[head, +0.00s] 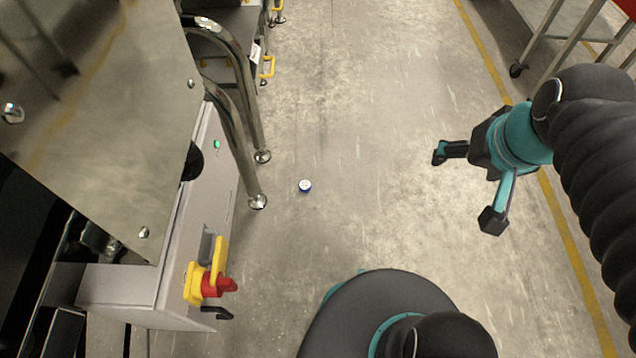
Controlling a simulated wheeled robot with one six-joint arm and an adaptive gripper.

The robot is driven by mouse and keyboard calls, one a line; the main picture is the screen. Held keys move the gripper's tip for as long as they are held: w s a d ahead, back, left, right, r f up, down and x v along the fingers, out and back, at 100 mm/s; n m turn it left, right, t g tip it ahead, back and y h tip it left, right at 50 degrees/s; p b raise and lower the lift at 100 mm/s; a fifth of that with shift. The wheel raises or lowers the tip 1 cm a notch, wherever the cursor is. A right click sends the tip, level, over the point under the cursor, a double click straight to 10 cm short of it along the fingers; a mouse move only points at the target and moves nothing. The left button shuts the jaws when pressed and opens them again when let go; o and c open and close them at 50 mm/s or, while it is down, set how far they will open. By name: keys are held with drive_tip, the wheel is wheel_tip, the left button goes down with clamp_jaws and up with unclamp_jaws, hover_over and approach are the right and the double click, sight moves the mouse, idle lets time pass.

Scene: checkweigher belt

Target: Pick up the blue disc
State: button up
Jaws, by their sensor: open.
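The blue disc (305,186) lies on the concrete floor near the middle of the head view. It is small, with a blue rim and a pale top whose markings are too small to read. It is just right of the metal legs of the machine. My gripper (464,188) is at the right, open and empty, with its two fingers spread wide. It is well to the right of the disc and apart from it.
A steel machine (110,120) fills the left side, with curved tubular legs (236,130) and a red and yellow switch (212,284). A metal cart (560,25) stands at the top right. A yellow line (485,45) runs along the floor. The floor between disc and gripper is clear.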

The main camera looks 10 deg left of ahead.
drive_tip(key=w+a+f+m+g+y+b, duration=0.1)
drive_tip(key=w+a+f+m+g+y, duration=0.3)
drive_tip(key=w+a+f, duration=0.65)
drive_tip(key=w+a+f+m+g+y+b, duration=0.2)
drive_tip(key=w+a+f+m+y, duration=0.4)
drive_tip(key=w+f, duration=0.7)
drive_tip(key=w+a+f+m+t+y, duration=0.1)
drive_tip(key=a+f+m, duration=0.1)
drive_tip(key=f, duration=0.6)
drive_tip(key=w+a+f+m+y, duration=0.1)
drive_tip(key=w+a+f+m, duration=0.1)
drive_tip(key=f, duration=0.7)
drive_tip(key=m+t+b, duration=0.1)
drive_tip(key=m+t, duration=0.2)
drive_tip(key=m, duration=0.3)
approach(307, 185)
drive_tip(key=v, duration=0.4)
drive_tip(key=shift+r, duration=0.25)
drive_tip(key=shift+a+f, duration=0.2)
drive_tip(key=shift+f, duration=0.1)
drive_tip(key=b+x, duration=0.1)
drive_tip(key=x, duration=1.2)
drive_tip(key=shift+f+b, duration=0.1)
drive_tip(key=shift+b, duration=0.2)
drive_tip(key=c, duration=1.3)
